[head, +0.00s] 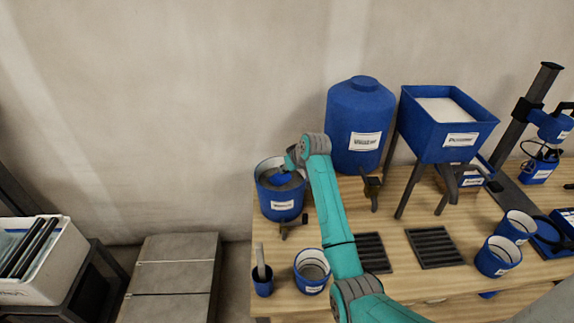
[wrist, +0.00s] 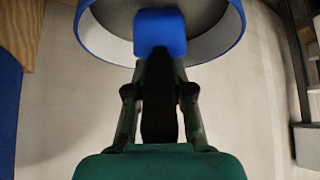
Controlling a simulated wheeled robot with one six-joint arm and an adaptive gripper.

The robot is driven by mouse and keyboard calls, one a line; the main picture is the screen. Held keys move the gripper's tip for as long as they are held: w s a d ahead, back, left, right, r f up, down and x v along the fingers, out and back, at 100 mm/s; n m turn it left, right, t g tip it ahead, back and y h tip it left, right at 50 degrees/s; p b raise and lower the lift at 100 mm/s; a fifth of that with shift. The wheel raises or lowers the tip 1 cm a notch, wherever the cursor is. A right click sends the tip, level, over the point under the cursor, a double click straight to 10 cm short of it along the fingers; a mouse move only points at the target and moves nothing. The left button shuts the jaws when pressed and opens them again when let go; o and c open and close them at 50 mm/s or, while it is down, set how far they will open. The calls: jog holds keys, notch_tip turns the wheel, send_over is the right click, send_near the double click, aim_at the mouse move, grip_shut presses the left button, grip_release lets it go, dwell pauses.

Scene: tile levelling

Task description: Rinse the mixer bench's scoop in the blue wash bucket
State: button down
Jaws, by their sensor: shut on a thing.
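The blue wash bucket (head: 270,205), with a white label too small to read, stands at the bench's back left corner. Its rim and pale inner wall (wrist: 222,42) fill the top of the wrist view, with a grey surface inside. My gripper (head: 287,166) is at the bucket's mouth, reaching in from the right.
A tap (head: 292,227) sticks out at the bucket's front. A small blue holder (head: 263,287) with an upright tool and an open pail (head: 312,270) stand in front. A large blue tank (head: 350,110) and a hopper (head: 445,125) stand right. Dark grates (head: 434,247) lie on the bench.

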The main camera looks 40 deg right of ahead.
jog(key=shift+f, duration=0.55)
jog(key=shift+r, duration=0.1)
jog(key=shift+r, duration=1.35)
notch_tip(320, 180, up, 13)
jog(key=t, duration=0.9)
jog(key=shift+t+h, duration=0.3)
jog(key=shift+t, duration=0.1)
dwell(0.7)
